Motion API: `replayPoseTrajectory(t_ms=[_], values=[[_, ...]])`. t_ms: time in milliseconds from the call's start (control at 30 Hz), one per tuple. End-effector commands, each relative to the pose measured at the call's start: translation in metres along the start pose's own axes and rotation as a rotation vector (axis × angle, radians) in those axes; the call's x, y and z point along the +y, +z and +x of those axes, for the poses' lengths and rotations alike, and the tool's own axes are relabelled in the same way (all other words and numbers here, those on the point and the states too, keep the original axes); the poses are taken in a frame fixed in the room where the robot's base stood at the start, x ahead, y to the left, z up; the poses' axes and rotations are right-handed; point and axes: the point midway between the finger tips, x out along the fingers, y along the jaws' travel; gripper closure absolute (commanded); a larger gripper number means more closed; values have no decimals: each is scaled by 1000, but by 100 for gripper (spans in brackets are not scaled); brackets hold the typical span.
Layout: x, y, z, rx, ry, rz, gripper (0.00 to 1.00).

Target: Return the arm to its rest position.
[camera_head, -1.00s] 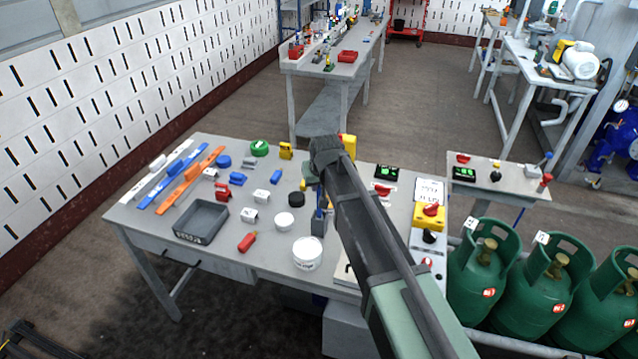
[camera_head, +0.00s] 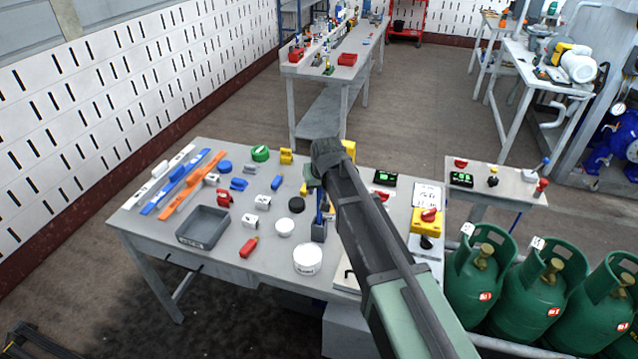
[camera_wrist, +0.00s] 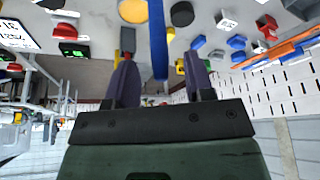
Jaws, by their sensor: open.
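My arm (camera_head: 375,235) reaches from the lower right over the worktable (camera_head: 150,222) in the head view, folded at an elbow near the table's back edge.
The table holds a grey bin (camera_head: 203,228), a white tub (camera_head: 307,257), a red cylinder (camera_head: 249,247), a black disc (camera_head: 296,204) and a yellow switch box (camera_head: 425,222). Green gas bottles (camera_head: 540,285) stand at the right.

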Motion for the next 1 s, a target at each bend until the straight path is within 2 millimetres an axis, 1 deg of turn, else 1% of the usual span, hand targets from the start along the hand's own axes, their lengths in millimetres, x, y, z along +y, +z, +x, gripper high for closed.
replayPoseTrajectory(t_ms=[33, 100, 200, 300, 533, 567, 600, 667, 733, 767, 800, 867, 900, 1000], values=[[0, -4, -27, 0, 0, 0, 52], [0, -4, -45, 0, 0, 0, 52], [0, -3, -64, 0, 0, 0, 52], [0, -2, -71, 0, 0, 0, 52], [0, 0, -68, -2, 0, 0, 52], [0, 2, -68, -11, 0, -1, 52], [0, 9, -69, -41, 0, -2, 52], [2, 35, -76, -97, 1, -2, 52], [16, 82, -86, -175, 8, 18, 52], [26, 104, -89, -209, 13, 35, 52], [41, 136, -96, -256, 20, 63, 52], [61, 181, -105, -317, 28, 109, 52], [74, 208, -110, -349, 33, 143, 52], [100, 259, -120, -394, 44, 221, 52]])
